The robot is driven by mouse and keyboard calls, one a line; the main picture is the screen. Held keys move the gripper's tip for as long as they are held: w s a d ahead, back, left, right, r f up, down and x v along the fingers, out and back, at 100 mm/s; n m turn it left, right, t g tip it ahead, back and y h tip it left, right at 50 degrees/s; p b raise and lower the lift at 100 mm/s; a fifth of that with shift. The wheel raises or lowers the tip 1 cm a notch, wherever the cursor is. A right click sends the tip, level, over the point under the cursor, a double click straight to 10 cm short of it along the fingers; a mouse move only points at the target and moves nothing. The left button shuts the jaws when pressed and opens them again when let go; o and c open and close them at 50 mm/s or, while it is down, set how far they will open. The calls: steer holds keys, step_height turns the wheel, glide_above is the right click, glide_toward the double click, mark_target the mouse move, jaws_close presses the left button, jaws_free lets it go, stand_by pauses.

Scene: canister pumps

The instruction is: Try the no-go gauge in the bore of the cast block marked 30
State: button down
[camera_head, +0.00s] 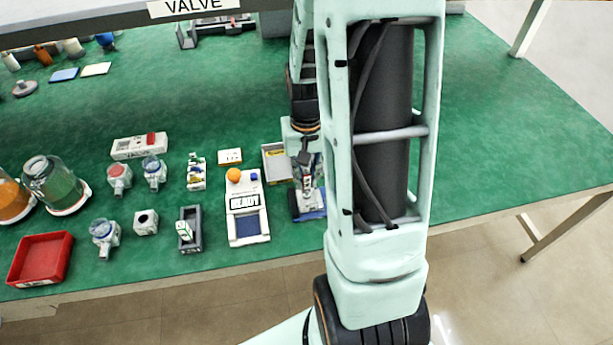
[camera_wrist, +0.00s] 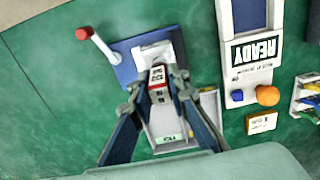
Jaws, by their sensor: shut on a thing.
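My gripper (camera_wrist: 160,90) is shut on a small piece with a white and red top and dark markings (camera_wrist: 158,77). It holds the piece over a fixture with a blue base (camera_wrist: 127,66) and a grey-white body. I cannot tell whether the piece touches the fixture or is a gauge. In the head view my gripper (camera_head: 306,160) is partly hidden by my arm, above the fixture's blue base (camera_head: 316,214). A pale grey block with a dark round bore (camera_head: 146,222) stands at the left; no number is legible on it. A grey tray (camera_head: 190,247) holds a white-and-green item.
A white device reading READY (camera_head: 244,203), with an orange knob, stands left of my gripper. A grey-and-yellow tray (camera_head: 277,162) is close behind it. A red lever (camera_wrist: 98,47) rises beside the fixture. A red bin (camera_head: 40,260) and jars are far left. The green table's right side is clear.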

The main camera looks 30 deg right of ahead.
steer(key=shift+f+b, duration=0.45)
stand_by(0.4)
steer(key=shift+r, duration=0.15)
stand_by(0.4)
steer(key=shift+r+p, duration=0.35)
steer(key=shift+p, duration=0.05)
steer(key=shift+r+p, duration=1.9)
steer(key=shift+r, duration=0.65)
